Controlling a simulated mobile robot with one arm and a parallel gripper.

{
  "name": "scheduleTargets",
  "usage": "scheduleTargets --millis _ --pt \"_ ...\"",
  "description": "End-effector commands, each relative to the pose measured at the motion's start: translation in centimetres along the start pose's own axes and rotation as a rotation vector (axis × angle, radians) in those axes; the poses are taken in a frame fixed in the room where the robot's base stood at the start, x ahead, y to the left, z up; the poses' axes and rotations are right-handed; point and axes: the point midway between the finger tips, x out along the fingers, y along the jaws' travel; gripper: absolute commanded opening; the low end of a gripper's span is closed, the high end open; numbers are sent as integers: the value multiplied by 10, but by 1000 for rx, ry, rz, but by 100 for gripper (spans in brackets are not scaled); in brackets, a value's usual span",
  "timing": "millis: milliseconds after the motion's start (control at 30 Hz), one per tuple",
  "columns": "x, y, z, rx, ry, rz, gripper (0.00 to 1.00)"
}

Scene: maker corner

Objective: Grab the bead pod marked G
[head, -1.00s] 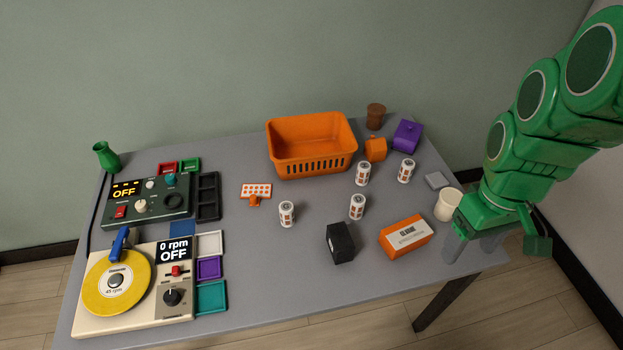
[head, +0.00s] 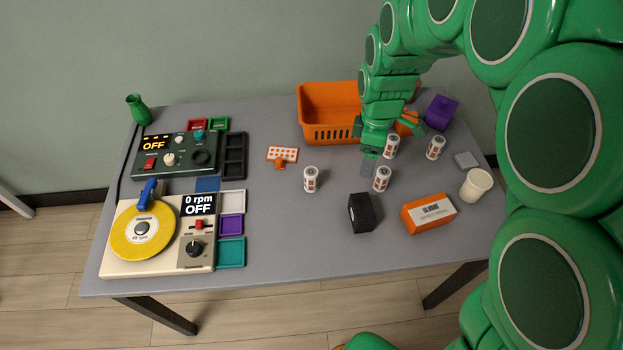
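Several white cylinders with brown-orange markings, which look like the bead pods, stand upright on the grey table. One pod (head: 311,179) stands left of the others. One pod (head: 382,179) is at the middle front, one pod (head: 391,146) is behind it, and one pod (head: 435,147) is at the right. The letters are too small to read, so I cannot tell which is G.
The orange basket (head: 325,134) stands behind my gripper, partly hidden by my arm. A black box (head: 361,213), an orange box (head: 428,214) and a cream cup (head: 475,184) are in front and right. A turntable (head: 143,229) and control box (head: 177,154) fill the left.

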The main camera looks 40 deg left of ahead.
Motion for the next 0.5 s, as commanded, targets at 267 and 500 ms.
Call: scheduleTargets --millis 267,500 --pt "48 20 -86 -319 0 19 72" --pt "75 22 -132 -493 -2 28 72"
